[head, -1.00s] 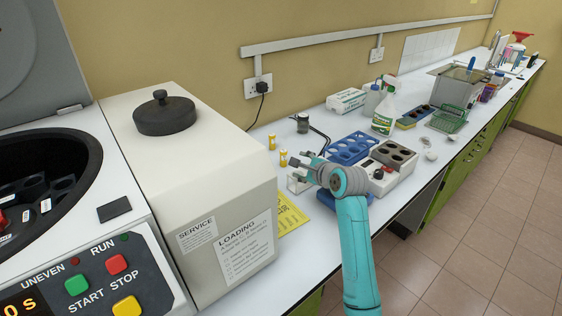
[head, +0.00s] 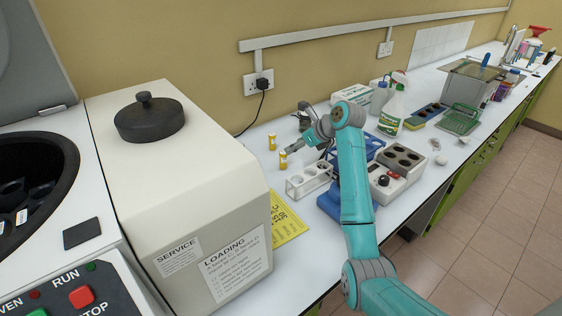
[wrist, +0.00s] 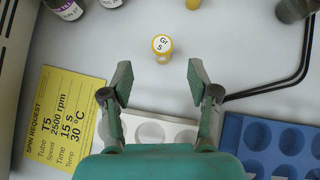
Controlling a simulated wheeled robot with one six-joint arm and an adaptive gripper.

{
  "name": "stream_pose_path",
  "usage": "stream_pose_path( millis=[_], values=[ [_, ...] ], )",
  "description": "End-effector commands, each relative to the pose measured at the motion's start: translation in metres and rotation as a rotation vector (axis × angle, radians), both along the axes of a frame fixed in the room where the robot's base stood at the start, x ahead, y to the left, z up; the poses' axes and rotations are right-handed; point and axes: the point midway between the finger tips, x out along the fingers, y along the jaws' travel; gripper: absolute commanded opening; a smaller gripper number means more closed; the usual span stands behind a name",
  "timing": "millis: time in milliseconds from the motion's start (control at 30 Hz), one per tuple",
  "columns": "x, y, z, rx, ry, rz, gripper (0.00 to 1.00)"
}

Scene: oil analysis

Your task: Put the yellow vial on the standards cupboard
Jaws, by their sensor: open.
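Two small yellow vials stand upright on the bench in the head view, a nearer one (head: 283,160) and a farther one (head: 272,142). In the wrist view one yellow vial (wrist: 162,46) has a top labelled "Gr 5" and stands just beyond the fingertips, roughly centred between them. The other vial (wrist: 193,4) is cut off at the top edge. My gripper (wrist: 160,78) is open and empty; in the head view it (head: 290,148) is beside the nearer vial. I cannot identify the standards cupboard in these views.
A white rack (head: 296,187) and a blue rack (head: 329,206) lie close under my arm. A yellow spin request sheet (head: 288,222) lies beside the cream box (head: 180,190). A dark cable (wrist: 265,90) and dark-labelled bottles (wrist: 66,8) are near the vials.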

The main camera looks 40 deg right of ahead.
Motion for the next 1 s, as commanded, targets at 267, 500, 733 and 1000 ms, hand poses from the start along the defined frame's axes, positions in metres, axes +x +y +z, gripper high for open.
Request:
stream_pose_path(
  millis=[267, 500, 733, 1000],
  values=[
    [0.022, 0.005, -0.023, -0.003, -0.002, 0.001, 0.6],
    [0.036, 0.008, -0.039, -0.002, 0.0, 0.002, 0.6],
    [0.056, 0.012, -0.058, -0.004, -0.002, 0.001, 0.6],
    [0.059, 0.012, -0.062, -0.004, -0.003, 0.001, 0.6]
  ],
)
